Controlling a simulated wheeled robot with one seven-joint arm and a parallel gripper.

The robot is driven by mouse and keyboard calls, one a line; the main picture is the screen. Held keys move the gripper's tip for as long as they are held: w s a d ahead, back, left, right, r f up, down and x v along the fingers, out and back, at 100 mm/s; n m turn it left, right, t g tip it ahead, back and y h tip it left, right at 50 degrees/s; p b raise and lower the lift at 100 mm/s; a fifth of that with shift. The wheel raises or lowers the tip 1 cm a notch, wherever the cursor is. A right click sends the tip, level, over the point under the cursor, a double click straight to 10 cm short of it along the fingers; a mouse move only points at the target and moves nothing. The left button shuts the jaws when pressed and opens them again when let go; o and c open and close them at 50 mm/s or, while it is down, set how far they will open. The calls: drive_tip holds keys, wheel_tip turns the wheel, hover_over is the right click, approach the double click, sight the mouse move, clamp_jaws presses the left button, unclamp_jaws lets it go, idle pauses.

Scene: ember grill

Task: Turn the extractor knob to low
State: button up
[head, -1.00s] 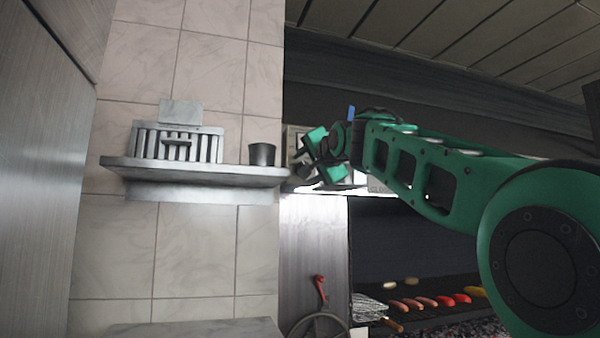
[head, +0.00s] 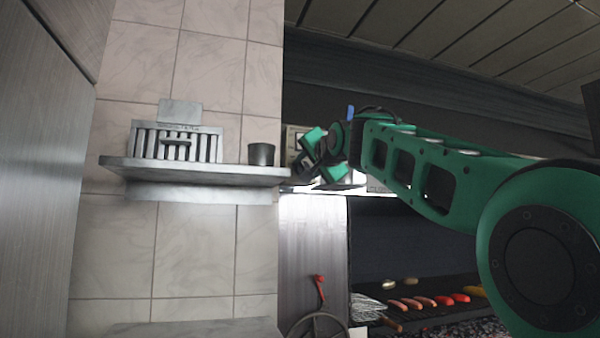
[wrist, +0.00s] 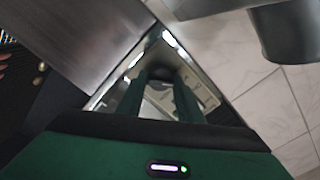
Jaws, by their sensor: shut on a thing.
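The extractor control panel (wrist: 203,88) is a pale plate on the extractor's end, with small markings along it. In the wrist view the dark round knob (wrist: 161,74) sits between the two fingers of my gripper (wrist: 165,88), which is shut on it. The knob's pointer and setting cannot be read. In the head view my gripper (head: 306,164) is at the panel (head: 293,139), just right of the shelf end, and its fingers hide the knob.
A metal shelf (head: 205,172) close left of the gripper holds a dark cup (head: 262,154) and a slatted metal rack (head: 170,143). The cup also shows in the wrist view (wrist: 290,30). Below right, sausages (head: 425,301) lie on the grill, near a red-handled crank (head: 320,290).

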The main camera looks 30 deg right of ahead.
drive_tip(key=n, duration=1)
drive_tip(key=shift+a+r, duration=0.1)
drive_tip(key=shift+r, duration=0.05)
drive_tip(key=shift+n, duration=0.4)
drive_tip(key=o, duration=1.1)
drive_tip(key=shift+a, duration=0.1)
drive_tip(key=shift+s, duration=0.15)
drive_tip(key=v, duration=1)
drive_tip(key=shift+s, duration=0.15)
